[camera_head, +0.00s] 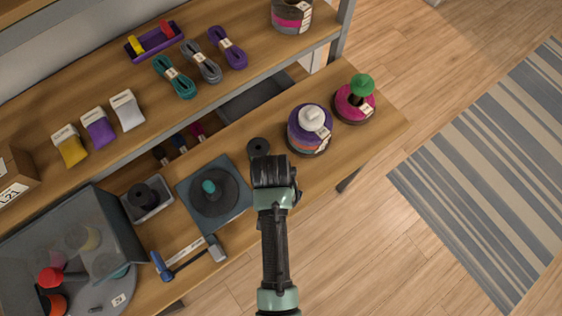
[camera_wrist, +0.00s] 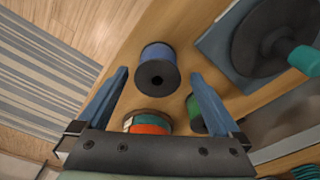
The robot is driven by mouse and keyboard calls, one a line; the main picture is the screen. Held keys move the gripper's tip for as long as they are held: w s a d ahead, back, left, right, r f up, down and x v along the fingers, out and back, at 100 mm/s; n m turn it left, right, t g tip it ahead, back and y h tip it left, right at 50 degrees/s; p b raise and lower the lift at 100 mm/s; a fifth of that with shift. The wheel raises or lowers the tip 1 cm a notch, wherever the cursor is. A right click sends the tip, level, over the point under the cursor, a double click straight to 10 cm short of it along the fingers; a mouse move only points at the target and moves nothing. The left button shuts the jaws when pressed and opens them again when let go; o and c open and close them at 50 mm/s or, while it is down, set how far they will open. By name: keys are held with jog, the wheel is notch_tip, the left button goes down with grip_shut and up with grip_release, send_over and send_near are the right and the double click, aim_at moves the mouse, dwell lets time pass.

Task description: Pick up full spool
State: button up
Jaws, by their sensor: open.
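My gripper (camera_head: 273,172) is over the workbench in the head view, seen from behind and above. In the wrist view its two blue fingers are spread apart with nothing held (camera_wrist: 159,74). A spool wound with blue cord (camera_wrist: 157,53), with a dark flange and centre hole, stands between and beyond the fingertips. It looks thickly wound. An orange and green spool (camera_wrist: 150,123) is nearer the palm, partly cut off by it. A green spool (camera_wrist: 194,106) is partly behind the right finger. In the head view my gripper hides most of these; a dark spool top (camera_head: 258,148) shows just above it.
A dark square plate (camera_head: 185,193) with a round disc and teal knob is left of my gripper. A purple stack (camera_head: 309,138) and a magenta stack (camera_head: 345,106) stand to the right. A hammer (camera_head: 213,247) and grey bin (camera_head: 128,228) are lower left.

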jog(key=shift+w+d+f, duration=0.1)
jog(key=shift+w+f, duration=0.05)
jog(key=shift+f, duration=0.65)
jog(key=shift+w+d+f, duration=0.1)
jog(key=shift+w+f, duration=0.05)
jog(key=shift+f, duration=0.7)
jog(key=shift+w+d+f, duration=0.1)
jog(key=shift+w+f, duration=0.05)
jog(key=shift+f, duration=0.65)
jog(key=c, duration=1.3)
jog(key=shift+r, duration=0.1)
